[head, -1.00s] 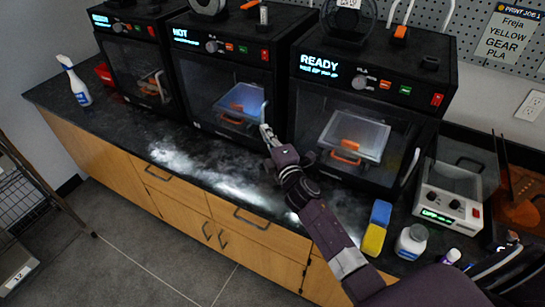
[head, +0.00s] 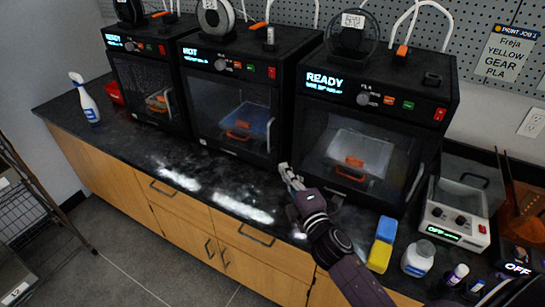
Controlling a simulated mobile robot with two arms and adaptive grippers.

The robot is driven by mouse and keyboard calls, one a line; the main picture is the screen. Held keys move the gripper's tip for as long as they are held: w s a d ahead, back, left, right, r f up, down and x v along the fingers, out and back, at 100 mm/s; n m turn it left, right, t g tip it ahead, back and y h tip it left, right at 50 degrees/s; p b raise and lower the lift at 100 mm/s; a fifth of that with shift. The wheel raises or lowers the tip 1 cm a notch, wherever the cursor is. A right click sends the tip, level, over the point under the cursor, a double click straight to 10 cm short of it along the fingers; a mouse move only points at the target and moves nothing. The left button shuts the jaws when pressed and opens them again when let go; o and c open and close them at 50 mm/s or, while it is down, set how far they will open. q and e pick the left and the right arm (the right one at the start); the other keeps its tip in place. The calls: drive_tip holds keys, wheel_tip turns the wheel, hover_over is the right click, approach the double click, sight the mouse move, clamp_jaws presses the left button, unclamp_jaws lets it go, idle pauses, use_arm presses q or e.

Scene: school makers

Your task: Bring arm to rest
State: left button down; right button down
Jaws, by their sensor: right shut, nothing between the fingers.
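My right arm comes in from the bottom right, and its gripper (head: 290,177) is just over the black counter (head: 140,150). It is in front of the gap between the middle printer and the right printer. The right gripper's fingers are shut with nothing held. The fingertips are small in the picture, and I cannot tell how far they are from the middle printer's front. My left gripper is not in view.
Three black printers stand along the counter: left (head: 147,60), middle reading HOT (head: 230,60), right reading READY (head: 345,110). A blue-and-yellow sponge (head: 381,245), a white bottle (head: 418,258) and a white device (head: 455,215) stand right of my arm. A spray bottle (head: 85,100) stands far left.

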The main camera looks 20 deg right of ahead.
drive_tip(key=shift+s, duration=0.15)
drive_tip(key=s+f+m+g+h, duration=0.2)
drive_tip(key=s+f+m+g, duration=0.6)
drive_tip(key=s+f+m, duration=0.45)
drive_tip(key=s+a+f+m+g+y, duration=0.1)
drive_tip(key=s+a+f+g+y, duration=0.2)
drive_tip(key=s, duration=0.7)
drive_tip(key=s+a+m+g, duration=0.2)
drive_tip(key=s+a+g, duration=0.25)
drive_tip(key=s, duration=0.55)
wheel_tip(320, 180, down, 26)
drive_tip(key=s+r, duration=0.1)
drive_tip(key=s, duration=0.1)
drive_tip(key=s+d+f+g, duration=0.1)
drive_tip(key=s+d+f, duration=0.2)
drive_tip(key=s+f, duration=1.3)
drive_tip(key=shift+s+f, duration=0.4)
